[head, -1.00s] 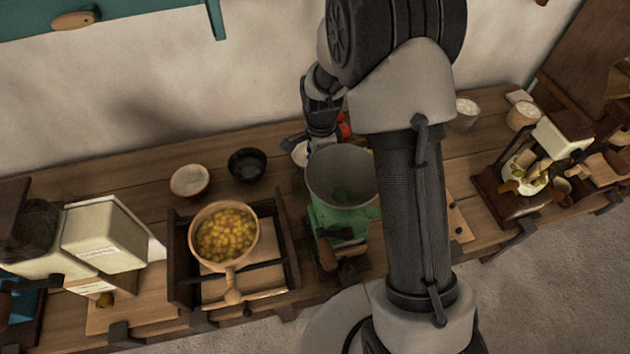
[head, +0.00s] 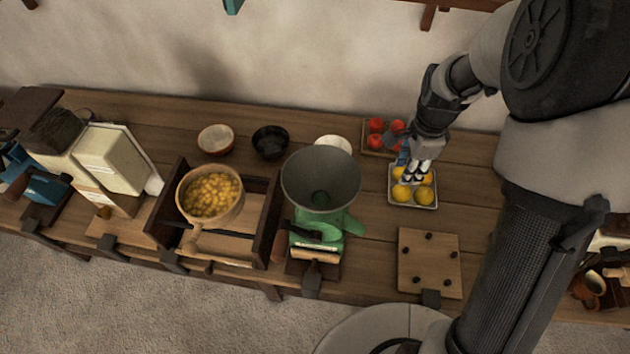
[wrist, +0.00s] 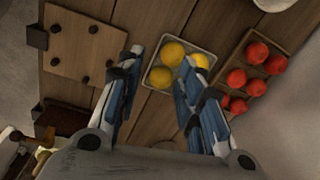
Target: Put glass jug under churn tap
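I cannot make out a glass jug or a churn tap in either view. My gripper (head: 417,170) hangs over the tray of yellow fruit in the head view. In the wrist view my gripper (wrist: 160,68) has its two blue-and-grey fingers spread apart with nothing held between them. The yellow fruit (wrist: 173,54) lies below and beyond the fingertips, and the right finger covers part of it. My arm hides much of the right side of the counter in the head view.
A green grinder with a grey funnel (head: 321,181) stands mid-counter, beside a pan of yellow pieces (head: 212,195). Red fruit (head: 377,125) lies in a tray behind the yellow fruit. A pegged board (head: 429,262) lies near the front edge. A brown cup (head: 592,284) shows at right.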

